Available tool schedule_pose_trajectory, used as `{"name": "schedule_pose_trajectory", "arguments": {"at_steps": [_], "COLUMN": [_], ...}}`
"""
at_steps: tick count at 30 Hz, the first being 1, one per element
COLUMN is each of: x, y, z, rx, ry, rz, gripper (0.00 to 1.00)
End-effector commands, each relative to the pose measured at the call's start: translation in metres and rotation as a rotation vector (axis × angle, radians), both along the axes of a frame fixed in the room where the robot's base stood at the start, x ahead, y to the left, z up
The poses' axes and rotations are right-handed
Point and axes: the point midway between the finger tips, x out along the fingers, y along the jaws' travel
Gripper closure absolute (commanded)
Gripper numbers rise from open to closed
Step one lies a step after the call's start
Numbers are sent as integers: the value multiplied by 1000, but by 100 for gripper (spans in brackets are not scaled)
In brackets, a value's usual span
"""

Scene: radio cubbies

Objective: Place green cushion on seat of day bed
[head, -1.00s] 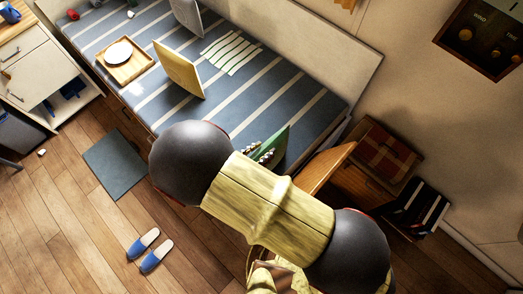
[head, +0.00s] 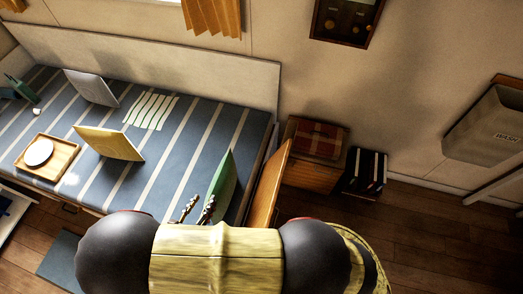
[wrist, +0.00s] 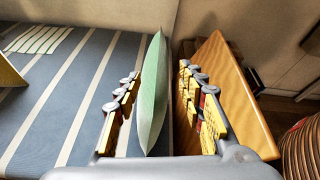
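The green cushion (head: 223,178) stands on edge, slightly tilted, at the right end of the striped day bed (head: 175,170). In the wrist view the cushion (wrist: 154,95) rises between the two fingers of my gripper (wrist: 158,72). The fingers are spread, with a gap seen between the cushion and the right finger; whether the left finger touches it is unclear. In the head view the fingertips (head: 196,205) show at the cushion's near left side. Its lower edge is partly hidden, so its contact with the seat is hard to judge.
A wooden end panel (head: 268,190) stands close right of the cushion. A yellow cushion (head: 110,143), a grey cushion (head: 92,87) and a wooden tray (head: 67,156) with a white plate (head: 39,152) are on the bed. The seat left of the green cushion is clear.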

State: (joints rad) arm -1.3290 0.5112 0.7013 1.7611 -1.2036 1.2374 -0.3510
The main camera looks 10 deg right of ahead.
Motion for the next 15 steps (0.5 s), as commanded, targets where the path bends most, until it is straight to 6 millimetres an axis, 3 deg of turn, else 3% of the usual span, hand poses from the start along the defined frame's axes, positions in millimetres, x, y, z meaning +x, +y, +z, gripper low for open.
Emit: {"name": "schedule_pose_trajectory", "arguments": {"at_steps": [4,7,12,15], "x": [7,21,42,45], "y": [-8,-28,-89,-126], "z": [12,39,103,137], "rx": [41,135,385,544], "ry": [-2,-6,-35,-65], "rz": [-60,-195,-552,-764], "gripper": [60,60,60,60]}}
